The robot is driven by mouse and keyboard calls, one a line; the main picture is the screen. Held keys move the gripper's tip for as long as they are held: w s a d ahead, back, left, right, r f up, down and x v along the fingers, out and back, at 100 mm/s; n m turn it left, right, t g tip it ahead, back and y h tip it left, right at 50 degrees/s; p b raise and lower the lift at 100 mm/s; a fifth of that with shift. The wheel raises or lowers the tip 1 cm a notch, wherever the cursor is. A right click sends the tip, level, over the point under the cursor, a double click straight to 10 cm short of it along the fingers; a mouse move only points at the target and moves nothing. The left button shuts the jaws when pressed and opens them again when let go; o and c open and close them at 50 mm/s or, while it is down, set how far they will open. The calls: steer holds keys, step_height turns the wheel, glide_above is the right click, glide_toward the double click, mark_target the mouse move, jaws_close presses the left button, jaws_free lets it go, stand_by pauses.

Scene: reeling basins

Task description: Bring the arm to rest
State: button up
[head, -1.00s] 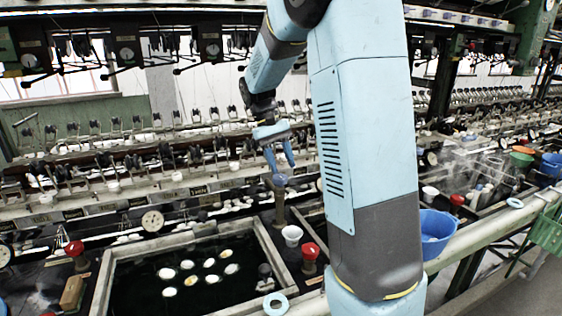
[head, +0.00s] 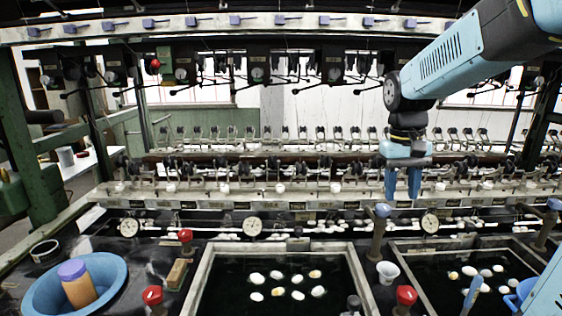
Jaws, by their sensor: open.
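My gripper (head: 403,196) hangs at the right of the head view, its two light-blue fingers pointing down and a little apart, with nothing between them. My arm reaches to it from the upper right corner. The gripper is in front of the reeling machine, above and apart from the right basin (head: 408,246). A blue-topped post (head: 378,230) stands just below and left of the fingers; I cannot tell the exact gap.
The middle basin (head: 205,270) holds dark water with several white cocoons. Red knobs (head: 152,295), a white cup (head: 388,273) and a wooden block (head: 178,272) stand around it. A blue bowl (head: 112,270) with an orange, purple-lidded jar (head: 76,284) is at the left.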

steer(key=s+a+t, duration=0.1)
steer(key=s+t, duration=0.2)
steer(key=s, duration=0.3)
steer(key=s+a+r+t, duration=0.1)
steer(key=s+a+t, duration=0.1)
steer(key=s, duration=0.5)
steer(key=shift+s+r+t+y, duration=0.2)
steer(key=shift+t+y, duration=0.2)
